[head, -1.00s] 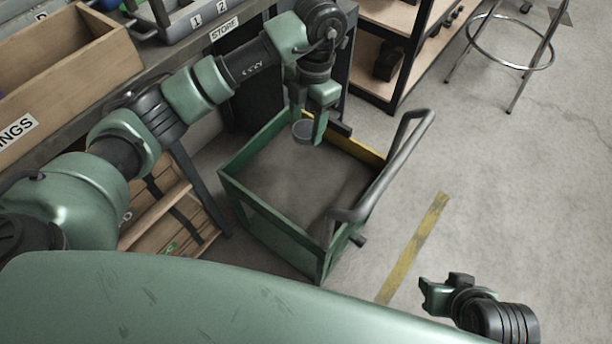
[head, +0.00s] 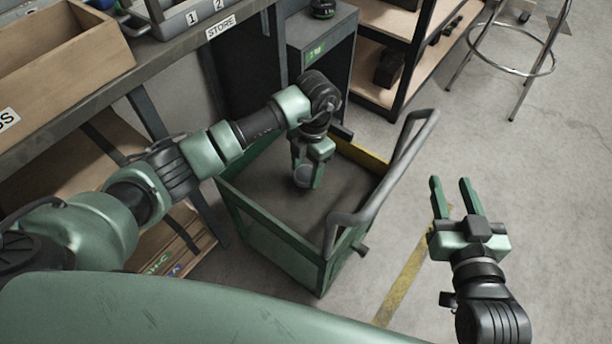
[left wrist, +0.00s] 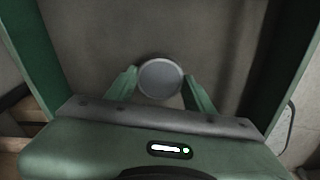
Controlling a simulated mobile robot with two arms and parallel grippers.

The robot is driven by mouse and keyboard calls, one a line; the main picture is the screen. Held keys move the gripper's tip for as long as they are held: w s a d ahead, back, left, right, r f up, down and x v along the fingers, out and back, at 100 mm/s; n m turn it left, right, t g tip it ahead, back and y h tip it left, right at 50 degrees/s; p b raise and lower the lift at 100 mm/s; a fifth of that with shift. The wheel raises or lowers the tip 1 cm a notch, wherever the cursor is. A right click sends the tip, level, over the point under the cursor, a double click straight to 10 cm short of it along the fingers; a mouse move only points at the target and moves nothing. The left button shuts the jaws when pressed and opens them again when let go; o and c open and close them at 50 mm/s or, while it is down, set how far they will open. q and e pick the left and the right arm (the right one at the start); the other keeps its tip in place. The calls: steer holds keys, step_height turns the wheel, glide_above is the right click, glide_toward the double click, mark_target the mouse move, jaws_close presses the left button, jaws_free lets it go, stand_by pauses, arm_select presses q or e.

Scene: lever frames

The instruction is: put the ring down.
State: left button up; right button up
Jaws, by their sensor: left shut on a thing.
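My left gripper (head: 309,180) is shut on the ring (head: 302,175), a small round grey piece. It holds the ring over the inside of the green cart (head: 272,240), near its back. In the left wrist view the ring (left wrist: 160,78) sits between the two green fingers, a grey disc with a paler rim, above the cart's bare grey floor. I cannot tell whether the ring touches that floor. My right gripper (head: 455,192) is open and empty, to the right of the cart.
The cart's grey handle (head: 400,165) rises on its right side. A workbench with a wooden bin (head: 70,65) and the STORE label (head: 221,27) is at left. A dark cabinet (head: 325,45) and shelves (head: 385,70) stand behind. A stool (head: 515,70) is at back right.

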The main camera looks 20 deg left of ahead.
mark_target(306, 173)
arm_select(q)
step_height(306, 173, down, 2)
steer(key=shift+f, duration=0.2)
arm_select(e)
steer(key=r, duration=0.1)
steer(key=r+t, duration=0.2)
steer(key=shift+w+a+r, duration=0.2)
steer(key=shift+w+a, duration=0.05)
steer(key=shift+a, duration=0.1)
arm_select(q)
steer(key=shift+f+b, duration=0.15)
steer(key=shift+b, duration=0.15)
arm_select(e)
steer(key=shift+r+y, duration=0.2)
steer(key=shift+y, duration=0.2)
arm_select(q)
steer(key=o, duration=1.5)
steer(key=shift+o, duration=0.2)
arm_select(e)
steer(key=shift+r, duration=0.15)
